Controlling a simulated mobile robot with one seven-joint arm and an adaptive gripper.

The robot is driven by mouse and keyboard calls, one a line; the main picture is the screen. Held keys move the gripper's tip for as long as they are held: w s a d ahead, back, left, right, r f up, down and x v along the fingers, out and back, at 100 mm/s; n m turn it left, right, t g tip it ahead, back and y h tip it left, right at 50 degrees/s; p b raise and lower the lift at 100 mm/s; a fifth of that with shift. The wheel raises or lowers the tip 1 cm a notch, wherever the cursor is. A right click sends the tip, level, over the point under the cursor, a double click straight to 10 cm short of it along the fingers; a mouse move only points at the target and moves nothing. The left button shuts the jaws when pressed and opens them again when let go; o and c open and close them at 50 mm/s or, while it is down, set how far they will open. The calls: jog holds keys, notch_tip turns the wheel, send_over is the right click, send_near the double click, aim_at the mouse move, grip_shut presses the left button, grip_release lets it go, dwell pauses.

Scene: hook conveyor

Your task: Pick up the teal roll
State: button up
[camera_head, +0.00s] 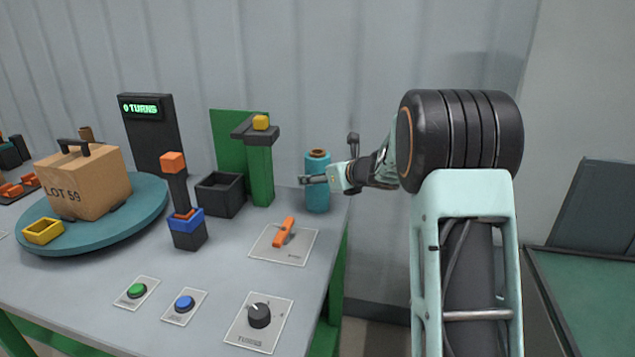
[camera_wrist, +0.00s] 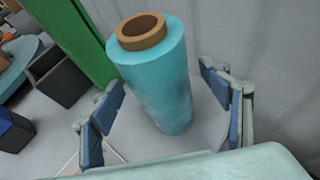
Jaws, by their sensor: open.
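The teal roll (camera_head: 317,196) stands upright near the right edge of the grey table, beside the green post. It has an orange-brown core at its top. My gripper (camera_head: 325,180) is at the roll's upper right side in the head view, and one finger crosses in front of the roll. In the wrist view the roll (camera_wrist: 160,85) stands between the two blue-padded fingers of my gripper (camera_wrist: 165,108). The fingers are open, with a visible gap to the roll on both sides.
A green post with a dark top (camera_head: 260,165) and a black open bin (camera_head: 221,195) stand left of the roll. An orange lever (camera_head: 284,232) is in front. A teal turntable (camera_head: 150,205) bears a carton (camera_head: 85,185). The table's right edge is close to the roll.

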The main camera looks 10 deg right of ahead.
jog(key=shift+x, duration=0.95)
